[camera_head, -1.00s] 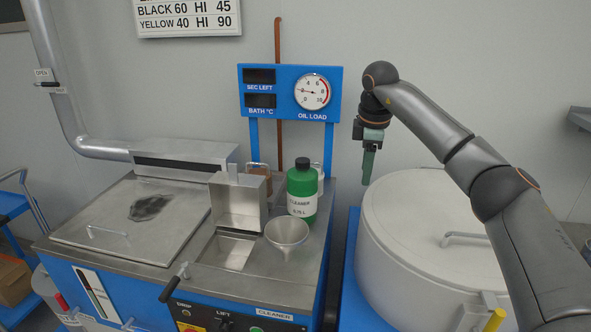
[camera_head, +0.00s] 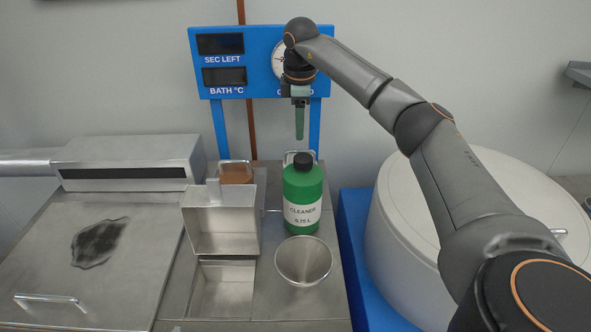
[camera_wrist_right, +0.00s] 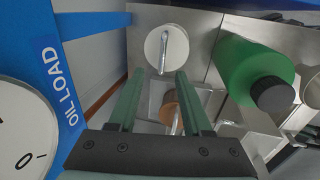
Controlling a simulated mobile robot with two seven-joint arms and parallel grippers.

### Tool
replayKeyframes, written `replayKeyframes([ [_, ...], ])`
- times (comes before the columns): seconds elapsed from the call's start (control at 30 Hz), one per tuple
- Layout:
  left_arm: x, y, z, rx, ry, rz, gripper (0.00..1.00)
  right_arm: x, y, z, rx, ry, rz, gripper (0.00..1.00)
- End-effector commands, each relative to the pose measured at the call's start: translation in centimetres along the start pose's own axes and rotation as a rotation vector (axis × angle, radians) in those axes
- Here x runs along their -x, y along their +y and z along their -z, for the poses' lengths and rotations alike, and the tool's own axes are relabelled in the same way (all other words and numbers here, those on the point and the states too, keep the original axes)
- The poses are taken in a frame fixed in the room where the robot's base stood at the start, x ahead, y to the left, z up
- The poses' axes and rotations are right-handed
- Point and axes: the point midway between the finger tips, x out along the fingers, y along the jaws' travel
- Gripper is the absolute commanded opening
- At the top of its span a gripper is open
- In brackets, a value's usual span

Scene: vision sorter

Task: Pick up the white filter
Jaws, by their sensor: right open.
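The white filter (camera_wrist_right: 153,46) is a round white piece with a metal handle, at the top middle of the right wrist view. In the head view it is mostly hidden behind the green cleaner bottle (camera_head: 303,192); a bit of its handle shows above the bottle's shoulder. My right gripper (camera_head: 299,137) hangs pointing down above and behind the bottle. In the right wrist view its two green fingers (camera_wrist_right: 160,74) are apart with nothing held between them, and the white filter lies beyond their tips, not touched. My left gripper is not in view.
A brown filter (camera_head: 236,173) with a handle stands left of the bottle. A metal box with raised lid (camera_head: 222,220) and a funnel (camera_head: 303,261) are in front. The blue gauge panel (camera_head: 225,75) stands close behind my right gripper. A big white drum (camera_head: 400,240) is at right.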

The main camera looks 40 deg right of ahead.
Motion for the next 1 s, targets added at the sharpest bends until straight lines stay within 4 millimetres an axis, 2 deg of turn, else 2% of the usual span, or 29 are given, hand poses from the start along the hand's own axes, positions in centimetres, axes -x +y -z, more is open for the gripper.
replayKeyframes([
  [0.13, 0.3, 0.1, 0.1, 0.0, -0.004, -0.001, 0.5, -2.6, -0.1, -0.1, -0.001, -0.003, 0.003, 0.49],
  [0.43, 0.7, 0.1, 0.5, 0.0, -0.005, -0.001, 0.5, -5.2, -0.2, 0.3, 0.001, -0.002, 0.003, 0.49],
  [0.7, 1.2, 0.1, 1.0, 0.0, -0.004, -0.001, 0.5, -8.9, -0.5, 0.6, -0.001, -0.001, 0.002, 0.49],
  [1.0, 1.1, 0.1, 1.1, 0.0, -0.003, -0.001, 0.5, -9.4, -0.4, 0.7, 0.0, 0.0, 0.0, 0.48],
])
